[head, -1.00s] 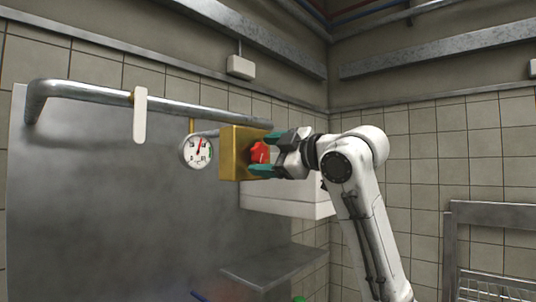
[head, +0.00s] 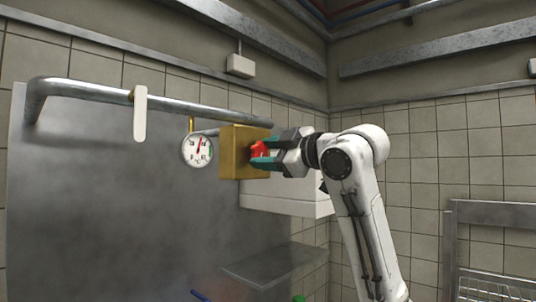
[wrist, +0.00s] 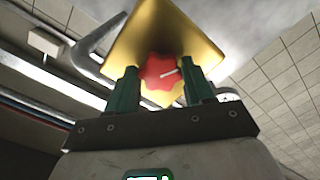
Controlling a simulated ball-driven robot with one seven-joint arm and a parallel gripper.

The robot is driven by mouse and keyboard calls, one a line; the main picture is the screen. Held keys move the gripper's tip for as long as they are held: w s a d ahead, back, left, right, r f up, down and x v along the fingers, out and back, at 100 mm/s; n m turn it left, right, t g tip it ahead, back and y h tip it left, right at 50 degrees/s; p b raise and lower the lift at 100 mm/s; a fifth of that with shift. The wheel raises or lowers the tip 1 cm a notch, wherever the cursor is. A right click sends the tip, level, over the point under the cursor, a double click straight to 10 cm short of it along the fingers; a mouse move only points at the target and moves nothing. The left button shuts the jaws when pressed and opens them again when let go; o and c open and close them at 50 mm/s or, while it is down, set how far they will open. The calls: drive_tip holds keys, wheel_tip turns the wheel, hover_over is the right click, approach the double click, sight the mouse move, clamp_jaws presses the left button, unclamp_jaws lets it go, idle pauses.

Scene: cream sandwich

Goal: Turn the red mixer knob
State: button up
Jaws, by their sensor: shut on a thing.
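The red mixer knob (head: 259,148) sits on the right-hand face of a brass-coloured box (head: 231,155) on the wall pipe. In the wrist view the lobed knob (wrist: 165,78) has a white pointer line that points right and slightly up. My gripper (head: 264,151) reaches in from the right, its teal fingers on either side of the knob. In the wrist view my gripper (wrist: 161,80) is shut on the knob, and the box behind looks turned to a diamond. A round gauge (head: 197,149) with a red needle pointing nearly straight up hangs left of the box.
A metal pipe (head: 85,90) runs along the wall above a steel panel, with a white handle (head: 140,114) hanging from it. A white box (head: 290,203) is below my gripper, and a metal shelf (head: 270,264) is lower still.

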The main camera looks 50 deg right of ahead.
drive_tip(key=m, duration=0.4)
drive_tip(key=shift+f, duration=0.1)
drive_tip(key=shift+m, duration=2.3)
drive_tip(key=o, duration=1)
drive_tip(key=shift+o, duration=0.2)
drive_tip(key=shift+s, duration=0.1)
drive_tip(key=s+b, duration=0.4)
drive_tip(key=s, duration=0.6)
drive_tip(key=shift+s, duration=0.3)
drive_tip(key=shift+d+f, duration=0.1)
drive_tip(key=shift+d, duration=0.05)
